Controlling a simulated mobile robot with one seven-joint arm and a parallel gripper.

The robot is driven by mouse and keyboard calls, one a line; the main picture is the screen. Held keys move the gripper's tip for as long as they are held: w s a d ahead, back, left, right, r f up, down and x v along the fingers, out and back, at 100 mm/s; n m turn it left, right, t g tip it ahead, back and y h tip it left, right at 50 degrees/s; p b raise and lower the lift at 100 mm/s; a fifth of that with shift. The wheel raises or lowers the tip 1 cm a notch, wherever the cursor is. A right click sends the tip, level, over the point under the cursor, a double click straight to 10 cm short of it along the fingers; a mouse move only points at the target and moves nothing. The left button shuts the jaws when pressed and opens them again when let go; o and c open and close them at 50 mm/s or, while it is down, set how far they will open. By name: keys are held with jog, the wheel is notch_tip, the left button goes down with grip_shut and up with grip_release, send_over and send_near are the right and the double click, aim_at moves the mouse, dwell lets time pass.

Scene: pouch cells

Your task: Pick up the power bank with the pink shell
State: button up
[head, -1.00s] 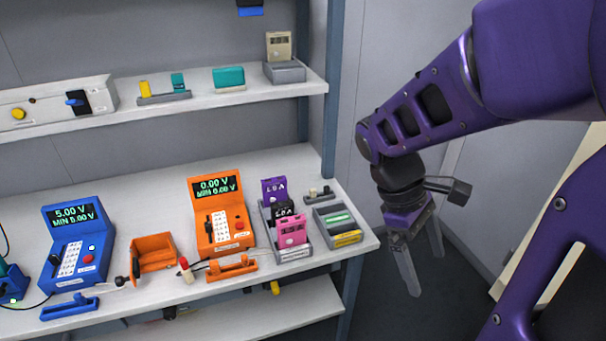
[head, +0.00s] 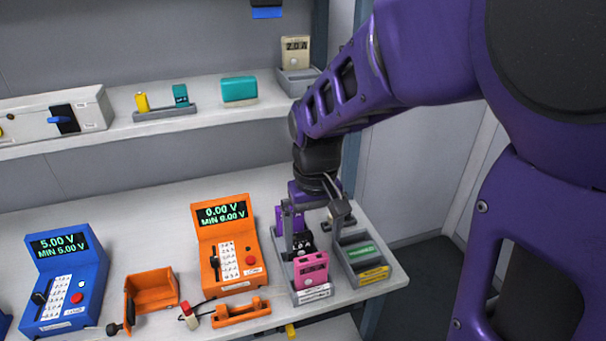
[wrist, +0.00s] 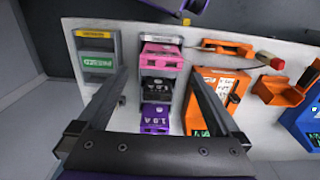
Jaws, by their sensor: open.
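The pink power bank (head: 311,269) stands upright at the front of a grey rack (head: 312,294) on the workbench. It also shows in the wrist view (wrist: 162,57), at the far end of a row. Behind it in the rack are a black power bank (head: 302,243) and a purple one (head: 279,218), partly hidden by my gripper. My gripper (head: 312,246) is open and empty, pointing down over the rack. In the wrist view its fingers (wrist: 161,78) lie on either side of the row, apart from the pink power bank.
A second grey tray (head: 360,262) with a green item stands close on the right. An orange meter (head: 227,245) and an orange holder (head: 241,312) stand on the left. A shelf (head: 215,115) with small items runs above and behind the bench.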

aim_at(311, 268)
notch_tip(311, 268, down, 10)
jog(key=shift+a+f+b, duration=0.1)
jog(key=shift+a+b, duration=0.05)
jog(key=shift+b, duration=0.8)
jog(key=c, duration=1.2)
jog(key=shift+o, duration=0.2)
